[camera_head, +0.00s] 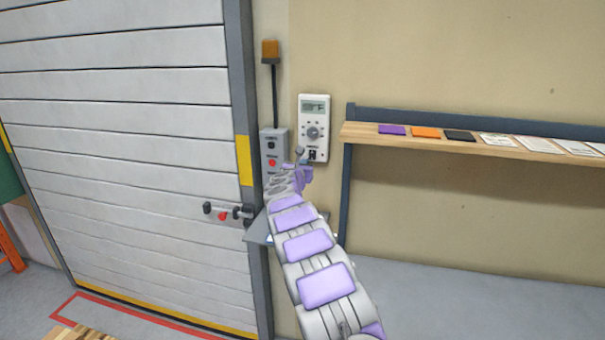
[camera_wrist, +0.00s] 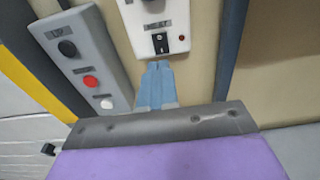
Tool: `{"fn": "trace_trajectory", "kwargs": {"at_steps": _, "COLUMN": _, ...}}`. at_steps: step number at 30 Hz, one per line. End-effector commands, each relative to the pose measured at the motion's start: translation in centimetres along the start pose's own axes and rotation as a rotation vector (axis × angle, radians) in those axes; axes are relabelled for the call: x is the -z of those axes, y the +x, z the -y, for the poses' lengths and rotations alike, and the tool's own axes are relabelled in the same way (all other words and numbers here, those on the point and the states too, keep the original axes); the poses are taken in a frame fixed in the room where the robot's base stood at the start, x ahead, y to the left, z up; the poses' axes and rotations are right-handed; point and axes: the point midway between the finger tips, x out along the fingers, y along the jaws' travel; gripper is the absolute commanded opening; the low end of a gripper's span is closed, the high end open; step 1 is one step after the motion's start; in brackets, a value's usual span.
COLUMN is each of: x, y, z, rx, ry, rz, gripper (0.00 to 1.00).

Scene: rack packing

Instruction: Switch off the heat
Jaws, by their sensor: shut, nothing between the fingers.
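The white heat control panel (camera_head: 314,118) hangs on the beige wall, with a small display and a round dial. Its lower part shows in the wrist view, with a label that seems to read HEAT, a black rocker switch (camera_wrist: 161,44) and a small red light or button (camera_wrist: 182,38) to its right. My gripper (camera_wrist: 159,66) is shut and empty, its blue fingertips just below the switch in the picture. I cannot tell whether they touch the panel. In the head view my gripper (camera_head: 301,156) is small, in front of the panel's lower edge.
A grey button box (camera_wrist: 86,62) with black, red and white buttons is close on the left. The shutter door (camera_head: 130,130) fills the left side. A wooden shelf (camera_head: 360,132) with cards and papers is to the right. An orange lamp (camera_head: 270,50) sits above the box.

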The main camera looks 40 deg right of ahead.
Motion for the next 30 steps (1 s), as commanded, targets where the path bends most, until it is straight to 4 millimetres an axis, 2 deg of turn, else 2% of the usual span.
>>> {"fn": "trace_trajectory", "kwargs": {"at_steps": 10, "x": 0.1, "y": -2.4, "z": 0.5, "rx": 0.001, "ry": 0.003, "rz": -0.003, "gripper": 0.0}}
{"fn": "trace_trajectory", "kwargs": {"at_steps": 30, "x": 0.2, "y": -3.1, "z": 0.3, "rx": 0.002, "ry": 0.001, "rz": -0.004, "gripper": 0.0}}
